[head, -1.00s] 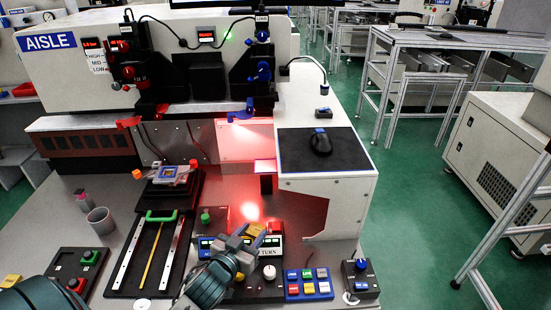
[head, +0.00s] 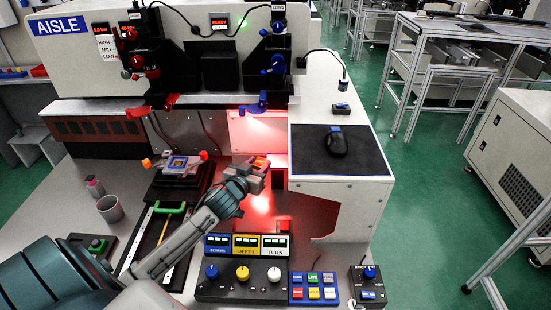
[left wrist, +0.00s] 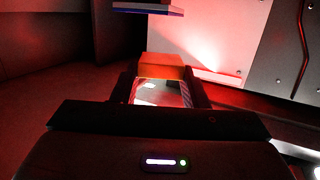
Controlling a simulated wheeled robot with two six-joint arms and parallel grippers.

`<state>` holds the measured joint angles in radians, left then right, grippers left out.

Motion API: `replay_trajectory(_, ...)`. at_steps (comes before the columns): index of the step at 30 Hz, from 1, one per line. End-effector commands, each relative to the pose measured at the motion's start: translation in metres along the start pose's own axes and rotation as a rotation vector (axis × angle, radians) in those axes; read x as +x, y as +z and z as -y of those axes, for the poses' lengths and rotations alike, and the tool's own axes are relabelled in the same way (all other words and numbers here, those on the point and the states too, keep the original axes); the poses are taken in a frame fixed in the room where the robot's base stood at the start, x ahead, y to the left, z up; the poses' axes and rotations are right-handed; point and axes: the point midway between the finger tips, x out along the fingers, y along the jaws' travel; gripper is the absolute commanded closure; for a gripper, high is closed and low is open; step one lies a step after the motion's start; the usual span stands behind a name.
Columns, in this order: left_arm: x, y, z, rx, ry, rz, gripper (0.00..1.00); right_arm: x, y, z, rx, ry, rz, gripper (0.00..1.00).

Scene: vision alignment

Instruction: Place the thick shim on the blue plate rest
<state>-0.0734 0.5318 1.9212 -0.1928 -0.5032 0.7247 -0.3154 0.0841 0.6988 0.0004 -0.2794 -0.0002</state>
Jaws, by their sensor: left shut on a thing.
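My left gripper (head: 256,170) is shut on an orange block, which looks like the thick shim (head: 261,162), in front of the red-lit bay. In the left wrist view the orange block (left wrist: 165,66) sits between the two fingers, with a bright pane below it. A blue-edged plate, which looks like the blue plate rest (left wrist: 155,8), shows at the top of that view, beyond the block and apart from it. My right gripper is not in view.
The knob panel (head: 243,280) and several colored buttons (head: 313,287) lie in front. A fixture (head: 180,165) and a grey cup (head: 110,208) are at left.

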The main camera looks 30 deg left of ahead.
Motion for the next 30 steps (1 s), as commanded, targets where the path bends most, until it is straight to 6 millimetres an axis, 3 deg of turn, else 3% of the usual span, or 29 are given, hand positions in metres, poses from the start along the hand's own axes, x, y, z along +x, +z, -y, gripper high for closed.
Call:
replay_trajectory(6, 0.055, -0.007, -0.011, -0.004, 0.000, -0.002, 0.90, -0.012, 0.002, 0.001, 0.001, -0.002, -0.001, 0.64)
replay_trajectory(12, 0.086, -0.007, -0.017, 0.000, 0.001, -0.001, 0.90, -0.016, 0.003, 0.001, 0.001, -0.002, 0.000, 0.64)
replay_trajectory(16, 0.091, -0.002, -0.017, 0.000, 0.001, 0.000, 0.90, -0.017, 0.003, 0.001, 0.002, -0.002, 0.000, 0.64)
replay_trajectory(22, 0.095, 0.025, -0.017, 0.001, 0.001, 0.002, 0.90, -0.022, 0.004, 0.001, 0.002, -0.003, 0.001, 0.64)
replay_trajectory(30, 0.095, 0.029, -0.017, 0.002, 0.002, -0.002, 0.90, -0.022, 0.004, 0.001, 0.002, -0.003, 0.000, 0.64)
